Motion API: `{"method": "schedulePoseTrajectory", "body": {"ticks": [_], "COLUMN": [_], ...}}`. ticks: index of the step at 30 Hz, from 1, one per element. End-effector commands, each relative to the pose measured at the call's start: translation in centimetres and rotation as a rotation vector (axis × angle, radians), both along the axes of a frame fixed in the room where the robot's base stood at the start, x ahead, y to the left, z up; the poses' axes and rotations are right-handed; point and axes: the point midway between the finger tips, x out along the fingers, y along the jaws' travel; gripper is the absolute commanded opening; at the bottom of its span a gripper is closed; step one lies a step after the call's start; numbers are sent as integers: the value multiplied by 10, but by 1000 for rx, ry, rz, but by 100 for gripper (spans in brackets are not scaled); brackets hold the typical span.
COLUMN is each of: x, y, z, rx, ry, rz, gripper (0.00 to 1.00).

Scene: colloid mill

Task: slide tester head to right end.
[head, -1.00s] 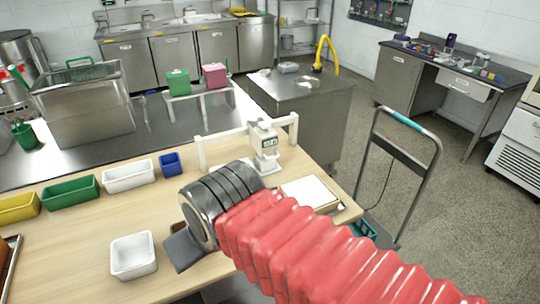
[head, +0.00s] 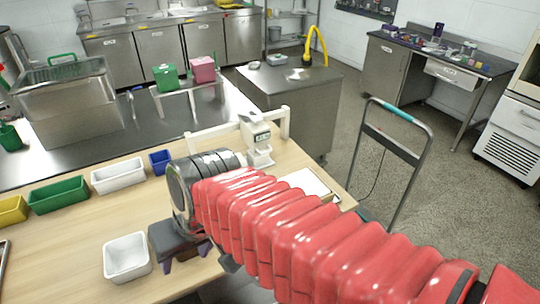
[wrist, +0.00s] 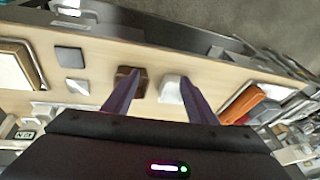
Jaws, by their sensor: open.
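The tester head (head: 257,140) is a white block with a small dark display. It sits on a white rail frame (head: 213,138) at the back of the wooden table, near the frame's right post. In the wrist view a white part with a display (wrist: 25,134) at lower left looks like it. My gripper (head: 187,268) is open and points down over the table's front part, well in front of the tester head and apart from it. Its two purple fingers show in the wrist view (wrist: 158,84), with nothing held between them. My red arm hides part of the table.
A white bin (head: 127,258) stands left of my gripper. White, blue, green and yellow bins (head: 60,194) line the table's left side. A white pad (head: 308,184) lies at right. A brown block (wrist: 131,78) and a white block (wrist: 172,90) show between my fingers.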

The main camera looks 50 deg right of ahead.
Motion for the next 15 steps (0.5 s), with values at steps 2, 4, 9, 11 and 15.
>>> {"method": "schedulePoseTrajectory", "body": {"ticks": [2,4,9,11,15], "x": [3,6,19,26,45], "y": [3,7,15,17,16], "z": [-12,-20,-33,-36,-40], "rx": [92,180,399,477,667], "ry": [68,122,230,262,324], "rz": [-76,-144,-311,-371,-514], "gripper": [52,52,52,52,52]}}
